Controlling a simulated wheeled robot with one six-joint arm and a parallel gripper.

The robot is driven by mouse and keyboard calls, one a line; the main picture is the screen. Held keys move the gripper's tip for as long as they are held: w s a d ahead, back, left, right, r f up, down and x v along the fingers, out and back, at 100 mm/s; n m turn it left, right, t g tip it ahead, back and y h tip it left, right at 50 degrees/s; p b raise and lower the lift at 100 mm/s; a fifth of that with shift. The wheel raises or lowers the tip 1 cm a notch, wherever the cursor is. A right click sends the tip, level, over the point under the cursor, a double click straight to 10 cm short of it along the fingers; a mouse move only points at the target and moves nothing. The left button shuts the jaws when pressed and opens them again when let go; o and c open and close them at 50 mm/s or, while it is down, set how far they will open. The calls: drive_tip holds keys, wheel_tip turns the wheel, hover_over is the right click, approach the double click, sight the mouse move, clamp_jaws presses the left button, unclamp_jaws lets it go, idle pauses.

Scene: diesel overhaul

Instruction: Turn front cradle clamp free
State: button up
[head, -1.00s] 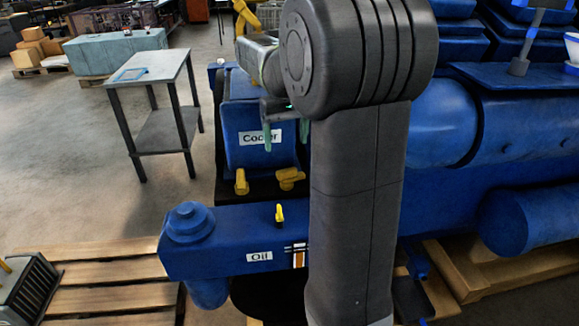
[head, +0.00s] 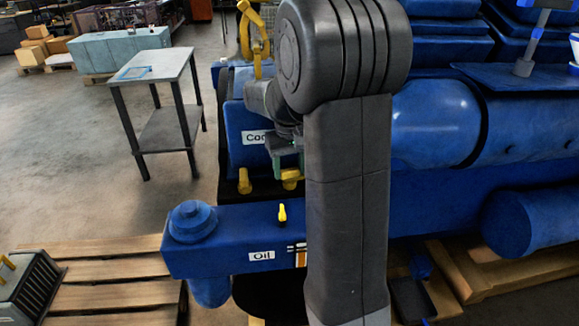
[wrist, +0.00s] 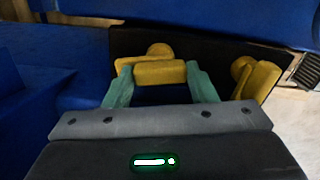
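Two yellow cradle clamps show below the blue cooler (head: 240,150). The left clamp (head: 245,181) has its handle pointing toward me; the right clamp (head: 290,176) has its handle lying crosswise. My gripper (head: 287,165) is over the right clamp and partly hides it. In the wrist view, the two green fingers (wrist: 160,84) stand apart, one at each end of that clamp's yellow handle (wrist: 160,73). Little gap shows, and I cannot tell whether they touch it. The other clamp (wrist: 256,80) is to the right, outside the fingers.
A blue oil housing (head: 225,238) with a small yellow lever (head: 282,213) lies below the clamps. The large blue engine body (head: 435,120) fills the right. A grey table (head: 155,66) stands at the left, with open floor around it. My arm hides the middle.

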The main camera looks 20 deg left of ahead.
sight(290, 169)
drive_tip(key=c, duration=0.4)
drive_tip(key=shift+m+p, duration=0.45)
drive_tip(key=shift+m, duration=0.75)
drive_tip(key=o, duration=1)
drive_tip(key=shift+c, duration=0.2)
wheel_tip(290, 169, up, 14)
